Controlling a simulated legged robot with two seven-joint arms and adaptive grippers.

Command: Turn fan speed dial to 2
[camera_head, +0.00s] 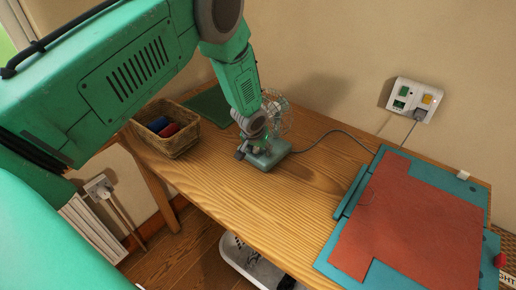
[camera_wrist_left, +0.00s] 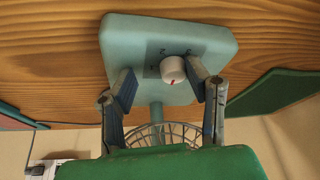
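A small fan with a pale teal base (camera_head: 268,161) and wire cage (camera_head: 279,111) stands on the wooden table. In the wrist view its base (camera_wrist_left: 125,38) carries a white round dial (camera_wrist_left: 172,69) with a red mark on its lower part. Printed numbers 1, 2 and 3 show around the dial; the mark does not appear to point at 2. My left gripper (camera_head: 252,143) is at the fan. In the wrist view its fingers (camera_wrist_left: 161,80) are apart, with the dial between them and close to the right finger; contact is unclear. My right gripper is not in view.
A wicker basket (camera_head: 170,144) with blue and red items stands left of the fan. A green mat (camera_head: 210,105) lies behind. A cord runs to a wall socket (camera_head: 413,100). A large teal and red board (camera_head: 400,215) covers the right. The table front centre is clear.

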